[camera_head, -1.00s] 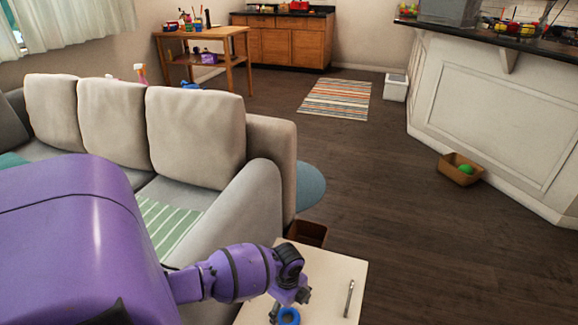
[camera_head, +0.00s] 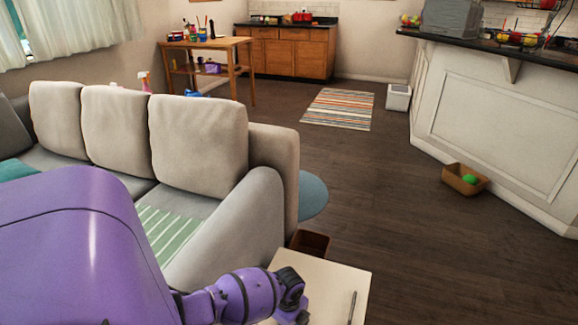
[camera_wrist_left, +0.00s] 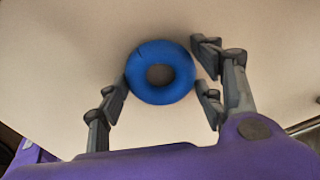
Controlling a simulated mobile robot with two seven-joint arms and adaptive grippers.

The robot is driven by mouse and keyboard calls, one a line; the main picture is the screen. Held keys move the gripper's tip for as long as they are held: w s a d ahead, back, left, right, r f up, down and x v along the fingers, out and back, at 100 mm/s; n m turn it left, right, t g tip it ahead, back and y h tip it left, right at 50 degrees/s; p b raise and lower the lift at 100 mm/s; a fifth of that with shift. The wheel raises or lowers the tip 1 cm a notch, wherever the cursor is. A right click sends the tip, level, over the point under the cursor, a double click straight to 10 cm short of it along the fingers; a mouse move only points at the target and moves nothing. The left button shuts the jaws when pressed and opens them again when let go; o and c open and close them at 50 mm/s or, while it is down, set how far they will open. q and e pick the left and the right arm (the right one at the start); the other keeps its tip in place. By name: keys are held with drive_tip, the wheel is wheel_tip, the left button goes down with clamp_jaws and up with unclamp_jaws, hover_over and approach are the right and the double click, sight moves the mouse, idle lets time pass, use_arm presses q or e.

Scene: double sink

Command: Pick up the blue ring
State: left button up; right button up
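The blue ring (camera_wrist_left: 143,88) shows in the left wrist view against a pale tabletop. Its hole faces the camera. My left gripper (camera_wrist_left: 163,78) is spread open, with one finger by the ring's left edge and two by its right edge. The fingertips look very close to the ring, but I cannot tell whether they touch it. In the head view my left wrist is over the small cream table (camera_head: 334,283) at the bottom. The fingers and the ring are below that picture's edge. My right gripper is not in view.
A thin metal tool (camera_head: 352,308) lies on the table's right part. A dark brown bin (camera_head: 311,243) stands behind the table, and the grey sofa (camera_head: 243,222) is close on the left. A tan box (camera_head: 465,180) holds a green ball. Open floor lies to the right.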

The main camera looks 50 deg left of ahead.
use_arm(q)
drive_tip(key=shift+c, duration=0.8)
drive_tip(key=shift+r, duration=0.1)
